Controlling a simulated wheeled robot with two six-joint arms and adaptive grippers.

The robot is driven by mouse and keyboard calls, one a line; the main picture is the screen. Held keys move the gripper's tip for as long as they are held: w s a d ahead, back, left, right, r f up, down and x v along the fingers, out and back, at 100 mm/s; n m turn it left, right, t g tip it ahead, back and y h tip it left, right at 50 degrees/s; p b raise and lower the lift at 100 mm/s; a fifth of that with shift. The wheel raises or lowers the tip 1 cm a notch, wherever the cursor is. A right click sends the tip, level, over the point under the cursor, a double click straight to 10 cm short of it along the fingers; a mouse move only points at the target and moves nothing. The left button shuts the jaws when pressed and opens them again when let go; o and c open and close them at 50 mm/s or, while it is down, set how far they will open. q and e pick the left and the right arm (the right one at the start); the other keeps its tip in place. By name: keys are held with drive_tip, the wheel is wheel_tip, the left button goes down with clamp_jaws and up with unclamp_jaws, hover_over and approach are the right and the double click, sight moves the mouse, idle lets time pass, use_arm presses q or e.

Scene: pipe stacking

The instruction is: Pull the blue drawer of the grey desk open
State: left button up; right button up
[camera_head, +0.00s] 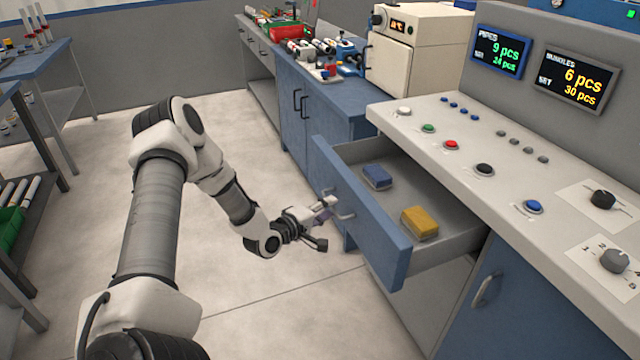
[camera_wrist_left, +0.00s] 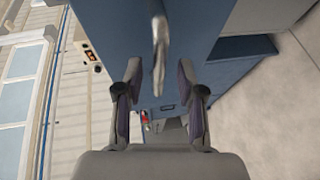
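The blue drawer (camera_head: 362,212) of the grey desk (camera_head: 470,150) stands pulled well out, with its inside showing. A blue block (camera_head: 377,177) and a yellow block (camera_head: 420,223) lie in it. My left gripper (camera_head: 328,204) is in front of the drawer front, at its metal handle (camera_head: 345,216). In the left wrist view the handle (camera_wrist_left: 159,55) lies in line with the gap between the fingertips (camera_wrist_left: 159,72). The fingers are apart, with space on both sides of the handle. My right gripper is not in view.
A blue cabinet door with a handle (camera_head: 484,291) is below the desk panel at right. Buttons and knobs line the panel above the drawer. A blue workbench (camera_head: 318,95) stands behind it. Grey floor (camera_head: 260,320) is clear around my left arm.

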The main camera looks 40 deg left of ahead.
use_arm(q)
drive_tip(key=shift+s+r, duration=0.15)
drive_tip(key=shift+s, duration=0.75)
drive_tip(key=shift+s+r, duration=0.2)
drive_tip(key=shift+s, duration=0.7)
drive_tip(key=shift+s+r, duration=0.15)
drive_tip(key=shift+s, duration=0.75)
